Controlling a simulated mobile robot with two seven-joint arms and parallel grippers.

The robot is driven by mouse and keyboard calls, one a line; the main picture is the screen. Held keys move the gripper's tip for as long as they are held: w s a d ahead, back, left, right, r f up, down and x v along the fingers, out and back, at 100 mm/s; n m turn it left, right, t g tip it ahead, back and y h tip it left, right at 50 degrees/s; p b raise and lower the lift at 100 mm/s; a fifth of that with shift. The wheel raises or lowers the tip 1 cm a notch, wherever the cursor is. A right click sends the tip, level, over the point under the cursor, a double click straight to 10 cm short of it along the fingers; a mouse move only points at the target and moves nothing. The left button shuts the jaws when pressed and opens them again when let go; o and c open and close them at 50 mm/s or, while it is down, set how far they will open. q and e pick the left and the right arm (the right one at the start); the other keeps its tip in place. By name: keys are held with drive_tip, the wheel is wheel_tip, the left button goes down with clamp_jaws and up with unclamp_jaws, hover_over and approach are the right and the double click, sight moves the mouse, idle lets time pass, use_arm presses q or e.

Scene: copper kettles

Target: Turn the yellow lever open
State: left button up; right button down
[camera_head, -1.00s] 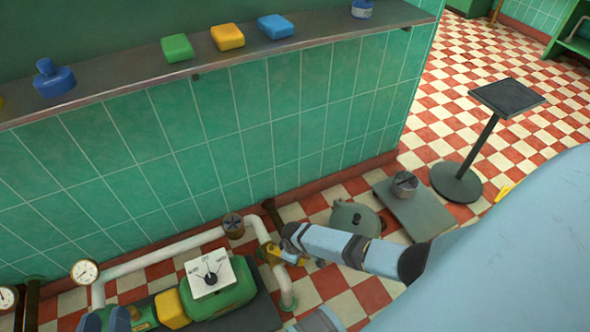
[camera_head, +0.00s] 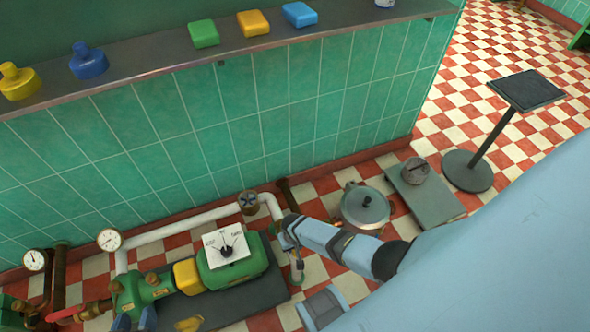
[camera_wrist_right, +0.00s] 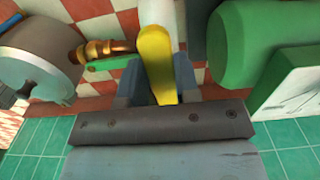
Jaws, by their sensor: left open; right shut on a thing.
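The yellow lever (camera_wrist_right: 157,60) shows in the right wrist view, running up from between the fingers of my right gripper (camera_wrist_right: 158,88) towards a white pipe. The fingers are shut on it from both sides. In the head view my right gripper (camera_head: 287,238) is at the right end of the white pipe (camera_head: 185,230) and hides the lever. My left gripper (camera_head: 134,320) is partly in view at the bottom edge of the head view, left of centre. Its two blue fingertips stand apart, with no lever between them.
A green pump (camera_head: 235,263) with a white dial plate stands left of my right gripper. A lidded pot (camera_head: 366,206) stands behind my right arm. A red-handled valve (camera_head: 80,311) and gauges (camera_head: 110,240) are at the left. A shelf (camera_head: 140,62) runs along the tiled wall.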

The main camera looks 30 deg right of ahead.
drive_tip(key=shift+a, duration=0.15)
idle(0.3)
drive_tip(key=c, duration=0.8)
unclamp_jaws()
drive_tip(key=shift+w, duration=0.1)
drive_tip(key=shift+c, duration=0.2)
use_arm(q)
drive_tip(key=shift+a, duration=0.1)
use_arm(e)
drive_tip(key=shift+r+p, duration=0.3)
drive_tip(key=shift+r, duration=0.1)
wheel_tip(320, 180, up, 5)
drive_tip(key=p, duration=0.3)
use_arm(q)
drive_tip(key=p, duration=0.1)
drive_tip(key=a+r+p, duration=0.1)
drive_tip(key=p, duration=0.1)
drive_tip(key=shift+s+g+y+p, duration=0.3)
drive_tip(key=shift+g+y, duration=0.1)
use_arm(e)
wheel_tip(320, 180, up, 8)
